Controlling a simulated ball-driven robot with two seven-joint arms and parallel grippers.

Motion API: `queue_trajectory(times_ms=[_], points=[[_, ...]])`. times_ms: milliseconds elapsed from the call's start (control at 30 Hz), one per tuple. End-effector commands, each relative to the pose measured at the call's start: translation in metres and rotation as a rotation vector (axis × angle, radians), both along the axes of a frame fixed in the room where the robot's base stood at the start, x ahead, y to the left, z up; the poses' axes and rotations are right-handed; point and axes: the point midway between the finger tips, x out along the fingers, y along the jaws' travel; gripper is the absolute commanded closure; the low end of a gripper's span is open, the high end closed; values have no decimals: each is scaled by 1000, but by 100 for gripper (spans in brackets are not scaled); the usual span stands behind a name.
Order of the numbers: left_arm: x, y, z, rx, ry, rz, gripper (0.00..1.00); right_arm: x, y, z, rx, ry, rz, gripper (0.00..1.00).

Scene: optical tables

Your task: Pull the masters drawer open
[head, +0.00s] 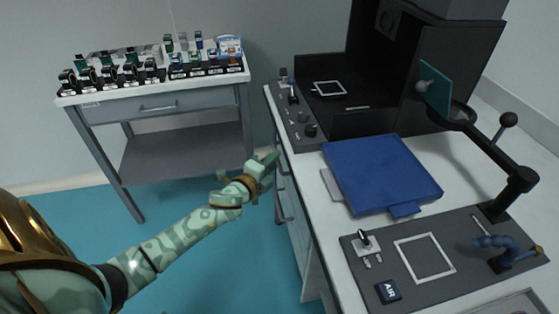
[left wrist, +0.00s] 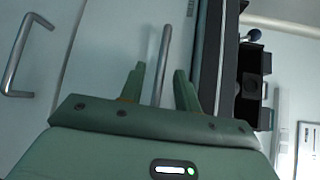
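My left gripper (head: 269,160) is at the drawer side of the right-hand bench, by its upper drawers. In the left wrist view my left gripper (left wrist: 158,75) is open, its two green fingers apart. A grey bar handle (left wrist: 163,55) on a pale drawer front (left wrist: 115,50) shows between the fingers, with gaps on both sides. The drawer looks closed. No label is readable, so I cannot tell whether it is the masters drawer. A second bar handle (left wrist: 18,60) is on the neighbouring front, and a lower handle (head: 283,217) shows in the head view. My right gripper is not in view.
The white bench top (head: 330,215) carries a blue tray (head: 380,172), a dark panel with a lever (head: 363,240), and a black jointed arm (head: 495,155). A grey cart (head: 165,107) with small optics stands back left. The teal floor between is clear.

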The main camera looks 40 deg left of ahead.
Motion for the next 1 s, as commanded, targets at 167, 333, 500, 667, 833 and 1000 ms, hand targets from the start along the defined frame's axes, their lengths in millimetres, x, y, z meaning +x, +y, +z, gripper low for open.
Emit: queue_trajectory(times_ms=[167,333,500,667,833,1000], points=[[23,2,-6,1,2,0,68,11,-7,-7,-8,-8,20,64],[30,3,-4,1,0,1,68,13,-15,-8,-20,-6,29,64],[30,3,-4,0,0,1,68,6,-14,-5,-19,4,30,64],[30,3,-4,0,0,0,100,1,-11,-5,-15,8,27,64],[30,3,-4,-1,0,0,100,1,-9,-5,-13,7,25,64],[27,5,-4,-1,1,0,100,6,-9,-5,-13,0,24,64]])
